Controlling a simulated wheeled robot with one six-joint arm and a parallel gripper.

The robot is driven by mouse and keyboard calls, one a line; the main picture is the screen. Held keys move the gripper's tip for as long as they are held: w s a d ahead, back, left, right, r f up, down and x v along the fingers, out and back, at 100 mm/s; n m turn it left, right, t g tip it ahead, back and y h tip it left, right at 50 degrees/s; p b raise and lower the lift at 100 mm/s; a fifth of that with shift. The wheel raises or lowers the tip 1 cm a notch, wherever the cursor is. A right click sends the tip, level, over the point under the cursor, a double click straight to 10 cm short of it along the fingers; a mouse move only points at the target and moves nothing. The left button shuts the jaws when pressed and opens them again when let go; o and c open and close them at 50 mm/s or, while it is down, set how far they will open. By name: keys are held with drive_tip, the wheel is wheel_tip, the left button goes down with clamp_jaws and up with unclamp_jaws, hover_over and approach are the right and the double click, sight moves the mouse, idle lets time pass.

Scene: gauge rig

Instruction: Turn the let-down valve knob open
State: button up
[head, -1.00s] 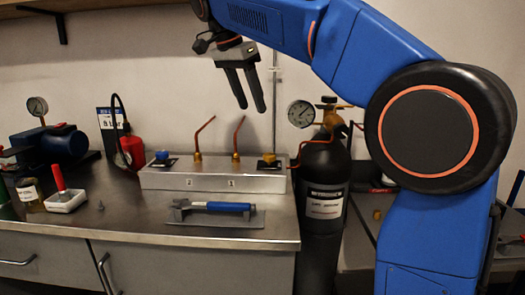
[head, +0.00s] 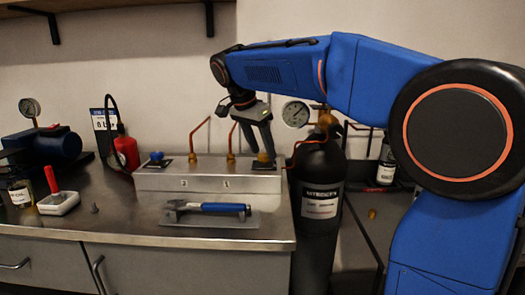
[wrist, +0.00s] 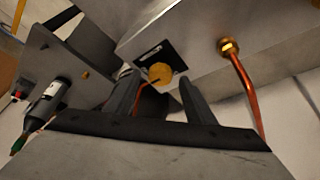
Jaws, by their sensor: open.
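A yellow knob (head: 264,158) sits on the right end of the grey metal block (head: 215,183). A blue knob (head: 156,156) sits on the block's left end; I cannot tell from labels which one is the let-down valve. My gripper (head: 259,147) is open and points down, just above the yellow knob. In the wrist view the yellow knob (wrist: 160,73) appears between the two dark fingers of my gripper (wrist: 158,79), on a dark plate with a pale label. I cannot tell whether a finger touches it.
Two copper tubes (head: 231,141) rise from the block, one close left of my gripper. A dark gas cylinder (head: 318,235) with a gauge (head: 295,114) stands close on the right. A blue-handled tool (head: 209,208) lies in front of the block on the bench.

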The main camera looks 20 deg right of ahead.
drive_tip(key=shift+d+f, duration=0.2)
drive_tip(key=shift+f, duration=0.3)
drive_tip(key=c, duration=1.1)
